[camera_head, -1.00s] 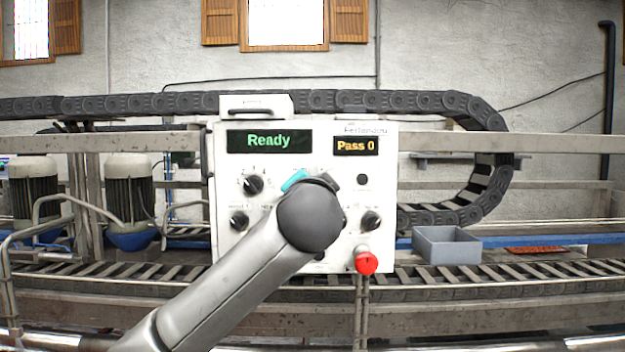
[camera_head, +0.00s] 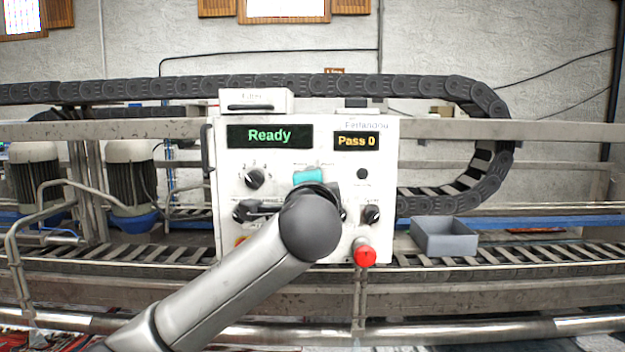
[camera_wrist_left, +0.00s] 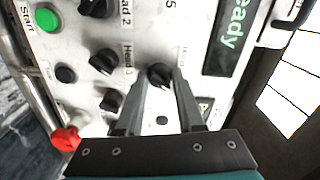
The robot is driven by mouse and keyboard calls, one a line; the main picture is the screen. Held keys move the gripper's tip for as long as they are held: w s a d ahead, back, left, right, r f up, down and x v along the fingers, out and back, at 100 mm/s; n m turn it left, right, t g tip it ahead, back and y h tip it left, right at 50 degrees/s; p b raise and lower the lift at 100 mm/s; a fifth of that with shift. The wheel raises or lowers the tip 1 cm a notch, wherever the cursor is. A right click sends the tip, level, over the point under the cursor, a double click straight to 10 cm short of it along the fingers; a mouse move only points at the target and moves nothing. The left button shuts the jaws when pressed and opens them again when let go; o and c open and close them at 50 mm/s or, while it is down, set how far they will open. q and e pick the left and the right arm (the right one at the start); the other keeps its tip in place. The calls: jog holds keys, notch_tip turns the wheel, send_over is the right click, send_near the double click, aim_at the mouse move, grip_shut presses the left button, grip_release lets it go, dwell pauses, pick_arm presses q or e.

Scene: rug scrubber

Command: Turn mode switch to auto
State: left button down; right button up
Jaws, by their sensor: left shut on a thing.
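The mode switch is a black knob (camera_wrist_left: 160,75) on the white control panel (camera_head: 225,190). In the left wrist view it sits between the fingertips of my left gripper (camera_wrist_left: 161,85), which is shut on it. In the head view my left gripper (camera_head: 310,180) is in front of the panel's middle, its teal part below two small labels. My arm hides the switch there. I cannot read which way its pointer faces. My right gripper is not in view.
Other black knobs surround it, including one at upper left (camera_head: 254,179) and one at right (camera_head: 371,215). A red stop button (camera_head: 365,256) juts out at lower right. A display (camera_head: 269,136) reads Ready, another (camera_head: 356,141) Pass 0. A grey bin (camera_head: 445,238) stands right.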

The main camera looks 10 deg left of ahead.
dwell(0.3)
pick_arm(q)
jog(key=c, duration=0.5)
grip_release()
jog(key=shift+s+d+b, duration=0.5)
jog(key=shift+s+b, duration=0.2)
jog(key=shift+s, duration=1.8)
jog(key=shift+s+d+b, duration=0.5)
jog(key=shift+s+b, duration=0.25)
jog(key=shift+s, duration=1.75)
jog(key=shift+s+d+b, duration=0.5)
jog(key=shift+s+b, duration=0.2)
jog(key=shift+s, duration=1.8)
